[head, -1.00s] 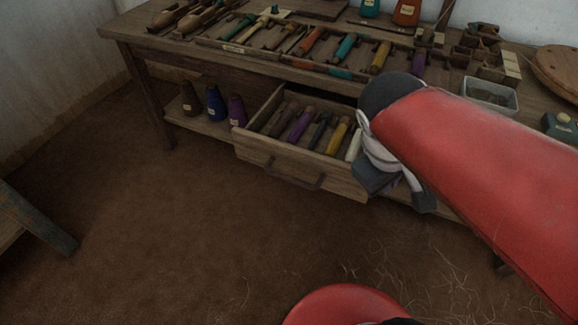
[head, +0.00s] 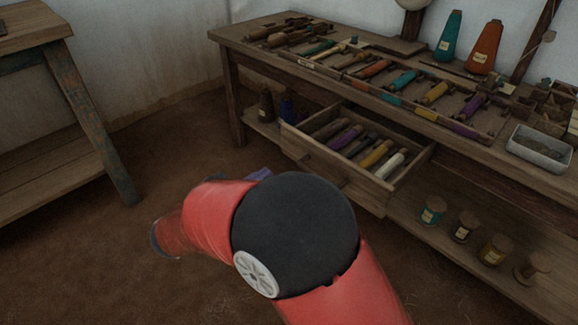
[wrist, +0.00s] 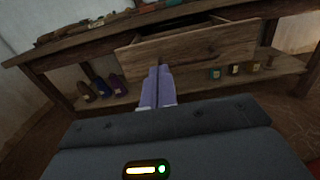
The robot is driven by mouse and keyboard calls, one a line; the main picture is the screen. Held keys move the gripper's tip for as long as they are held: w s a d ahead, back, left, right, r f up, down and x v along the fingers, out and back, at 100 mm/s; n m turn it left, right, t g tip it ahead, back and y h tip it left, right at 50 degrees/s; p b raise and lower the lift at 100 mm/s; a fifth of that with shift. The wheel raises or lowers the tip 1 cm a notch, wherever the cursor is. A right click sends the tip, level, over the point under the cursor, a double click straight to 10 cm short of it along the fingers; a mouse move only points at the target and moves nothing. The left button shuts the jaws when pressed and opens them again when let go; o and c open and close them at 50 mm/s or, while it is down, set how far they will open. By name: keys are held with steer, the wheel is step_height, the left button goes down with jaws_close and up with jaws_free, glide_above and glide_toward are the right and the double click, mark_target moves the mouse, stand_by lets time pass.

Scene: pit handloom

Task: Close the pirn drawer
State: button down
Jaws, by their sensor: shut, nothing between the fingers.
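The pirn drawer (head: 300,148) stands pulled out of the bench in the head view, with several coloured pirns inside, among them a purple one (head: 345,138), a yellow one (head: 376,153) and a white one. In the wrist view the drawer's wooden front (wrist: 215,48) lies ahead, its dark opening showing above the top edge. My gripper (wrist: 158,72) is shut and empty; its lavender fingers point at the drawer front and overlap its lower part. I cannot tell whether they touch it. In the head view my arm hides most of the gripper; a bit of lavender shows beside the arm.
The bench top (head: 262,50) carries rows of pirns, shuttles, two cones and a white tray (head: 540,152). Its lower shelf (head: 450,262) holds several spools at right and dark cones at left. Another wooden table (head: 50,165) stands at left. The floor between is clear.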

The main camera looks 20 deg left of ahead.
mark_target(313, 144)
steer(key=x, duration=1.3)
steer(key=shift+w+d+r, duration=0.1)
steer(key=shift+w+d, duration=0.05)
steer(key=shift+w, duration=0.05)
steer(key=x, duration=1.9)
steer(key=shift+w+d+p, duration=0.15)
steer(key=shift+w+p, duration=0.05)
steer(key=shift+p, duration=0.1)
steer(key=shift+s, duration=0.1)
